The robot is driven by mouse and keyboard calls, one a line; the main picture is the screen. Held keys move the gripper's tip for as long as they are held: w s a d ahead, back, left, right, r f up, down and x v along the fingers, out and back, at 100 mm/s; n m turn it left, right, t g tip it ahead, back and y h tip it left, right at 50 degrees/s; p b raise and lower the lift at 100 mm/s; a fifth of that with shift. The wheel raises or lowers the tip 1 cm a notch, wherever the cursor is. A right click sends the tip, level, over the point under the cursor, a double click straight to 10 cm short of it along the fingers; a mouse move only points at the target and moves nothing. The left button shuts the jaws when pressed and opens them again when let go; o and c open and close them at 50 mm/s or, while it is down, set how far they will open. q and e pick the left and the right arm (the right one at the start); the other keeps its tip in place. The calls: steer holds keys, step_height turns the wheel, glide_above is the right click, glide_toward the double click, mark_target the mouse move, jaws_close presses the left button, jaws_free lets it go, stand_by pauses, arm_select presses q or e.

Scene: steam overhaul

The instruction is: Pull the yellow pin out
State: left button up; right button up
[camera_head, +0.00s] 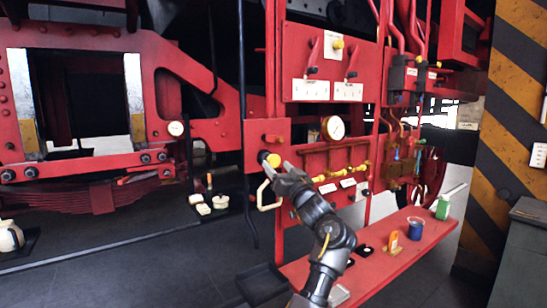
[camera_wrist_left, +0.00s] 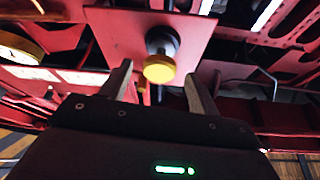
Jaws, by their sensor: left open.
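The yellow pin (camera_head: 273,160) is a round yellow knob on a dark collar, sticking out of a red plate on the locomotive's side. In the left wrist view the yellow pin (camera_wrist_left: 158,70) shows with its yellow cap facing the camera, in the gap between the fingers. My left gripper (camera_head: 277,174) is open, close in front of the pin. Its two fingers reach toward the plate on either side of the cap, with visible gaps in the wrist view. Exact depth between fingertips and pin is hard to tell. My right gripper is not in view.
A gauge (camera_head: 333,128) and yellow pipework (camera_head: 340,173) are to the right. A red bench (camera_head: 415,250) holds small items.

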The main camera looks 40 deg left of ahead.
mark_target(275, 163)
arm_select(q)
steer(key=shift+p+x, duration=0.45)
steer(key=shift+x, duration=1.4)
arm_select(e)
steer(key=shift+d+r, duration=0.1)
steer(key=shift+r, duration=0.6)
arm_select(q)
jaws_close()
steer(key=d, duration=0.2)
steer(key=s+d, duration=0.1)
steer(key=d, duration=0.1)
steer(key=shift+s+d+p, duration=0.15)
steer(key=shift+d+p, duration=0.1)
steer(key=shift+p, duration=0.05)
steer(key=shift+s+d, duration=0.1)
steer(key=shift+d, duration=0.05)
steer(key=shift+f, duration=0.15)
steer(key=shift+c, duration=2)
jaws_free()
steer(key=o, duration=0.4)
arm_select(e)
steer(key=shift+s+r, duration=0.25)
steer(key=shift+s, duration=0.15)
